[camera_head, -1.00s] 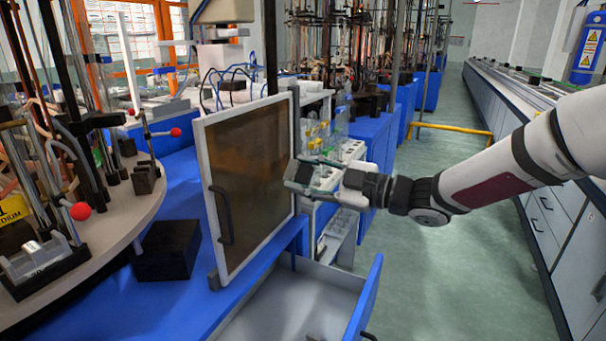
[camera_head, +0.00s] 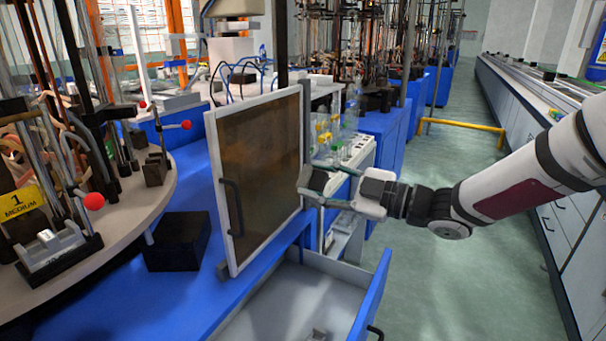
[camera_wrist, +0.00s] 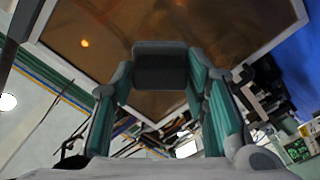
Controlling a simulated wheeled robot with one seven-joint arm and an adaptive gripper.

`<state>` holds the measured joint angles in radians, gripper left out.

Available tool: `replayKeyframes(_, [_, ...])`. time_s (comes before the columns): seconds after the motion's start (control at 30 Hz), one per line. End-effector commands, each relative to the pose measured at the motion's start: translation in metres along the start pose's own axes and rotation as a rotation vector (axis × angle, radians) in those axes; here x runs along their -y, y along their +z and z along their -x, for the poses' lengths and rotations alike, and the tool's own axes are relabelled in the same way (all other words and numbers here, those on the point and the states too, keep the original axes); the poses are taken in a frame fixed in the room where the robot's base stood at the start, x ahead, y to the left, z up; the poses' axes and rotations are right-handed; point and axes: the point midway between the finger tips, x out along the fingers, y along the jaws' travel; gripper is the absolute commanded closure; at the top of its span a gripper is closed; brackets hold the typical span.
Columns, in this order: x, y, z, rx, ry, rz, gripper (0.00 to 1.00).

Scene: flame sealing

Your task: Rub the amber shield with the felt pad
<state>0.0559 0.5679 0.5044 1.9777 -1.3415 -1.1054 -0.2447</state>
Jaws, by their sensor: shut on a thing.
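The amber shield (camera_head: 262,165) is a brown translucent panel in a white frame with a dark handle, standing upright on the blue bench. It also fills the top of the wrist view (camera_wrist: 225,28). My gripper (camera_head: 306,187) is at the shield's right edge in the head view. In the wrist view its two green-sided fingers are closed on a dark grey block, the felt pad (camera_wrist: 160,70), which faces the shield. In the head view the pad is hard to make out. I cannot tell whether the pad touches the panel.
An open drawer (camera_head: 290,300) juts out below my gripper. A black block (camera_head: 177,241) sits on the blue bench (camera_head: 120,300) left of the shield. A round table (camera_head: 120,225) with glassware and red knobs stands at left. Bottles (camera_head: 325,130) stand behind the gripper. The aisle at right is clear.

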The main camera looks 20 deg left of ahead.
Motion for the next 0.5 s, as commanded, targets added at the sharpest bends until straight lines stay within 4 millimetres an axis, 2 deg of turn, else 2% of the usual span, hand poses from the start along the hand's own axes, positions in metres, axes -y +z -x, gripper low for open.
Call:
replayKeyframes(0.03, [0.018, -0.002, -0.004, -0.004, -0.008, -0.005, 0.81])
replayKeyframes(0.2, [0.058, -0.008, -0.008, -0.001, -0.005, -0.003, 0.81])
replayKeyframes(0.3, [0.071, -0.01, -0.008, 0.003, -0.001, 0.001, 0.81])
replayKeyframes(0.5, [0.074, -0.012, -0.017, 0.004, 0.003, 0.004, 0.81])
